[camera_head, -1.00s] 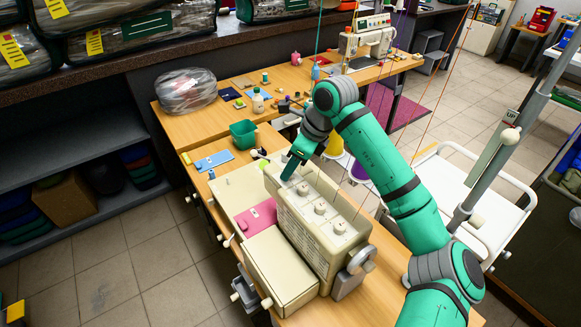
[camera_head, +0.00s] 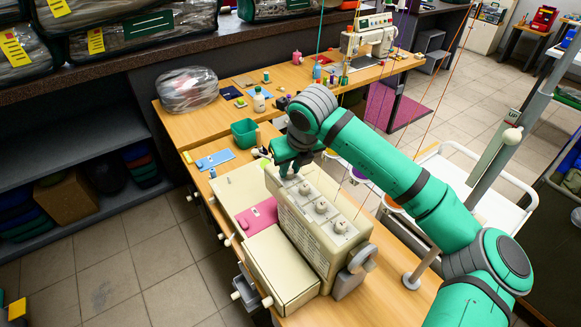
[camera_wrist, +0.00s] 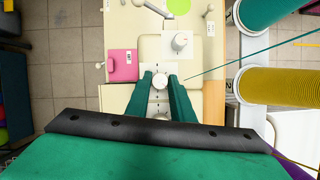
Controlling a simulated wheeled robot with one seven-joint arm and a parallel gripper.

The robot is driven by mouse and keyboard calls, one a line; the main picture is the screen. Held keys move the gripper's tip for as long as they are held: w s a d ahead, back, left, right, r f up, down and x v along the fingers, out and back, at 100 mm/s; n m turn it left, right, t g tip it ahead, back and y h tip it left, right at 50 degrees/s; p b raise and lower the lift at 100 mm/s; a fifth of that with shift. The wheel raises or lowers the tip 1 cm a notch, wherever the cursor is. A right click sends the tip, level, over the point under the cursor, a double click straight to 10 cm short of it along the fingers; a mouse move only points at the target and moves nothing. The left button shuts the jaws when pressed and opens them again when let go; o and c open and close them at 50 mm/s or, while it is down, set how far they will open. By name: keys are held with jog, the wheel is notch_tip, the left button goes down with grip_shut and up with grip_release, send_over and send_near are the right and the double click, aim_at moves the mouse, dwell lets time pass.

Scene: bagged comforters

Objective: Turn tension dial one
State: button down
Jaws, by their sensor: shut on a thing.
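The cream sewing machine (camera_head: 310,232) stands on the wooden table with a row of round pale tension dials on top. My gripper (camera_head: 291,173) is at the far end of this row in the head view, pointing down. In the wrist view my gripper (camera_wrist: 161,84) has one green finger on each side of a pale round dial (camera_wrist: 161,80), shut on it. Another dial (camera_wrist: 180,42) lies beyond the fingertips. In the head view other dials, such as the middle one (camera_head: 321,206), stand free nearer the handwheel. The held dial is mostly hidden there.
Green (camera_wrist: 265,14) and yellow (camera_wrist: 275,95) thread cones stand close right of the gripper in the wrist view. Taut threads run up beside my arm. A green bin (camera_head: 244,133) and a second sewing machine (camera_head: 366,42) stand farther back on the tables.

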jog(key=shift+m+h, duration=0.3)
jog(key=shift+m, duration=0.3)
jog(key=c, duration=1.5)
grip_release()
jog(key=shift+c, duration=0.2)
jog(key=v, duration=1)
jog(key=shift+s+r, duration=0.2)
jog(key=shift+r, duration=0.15)
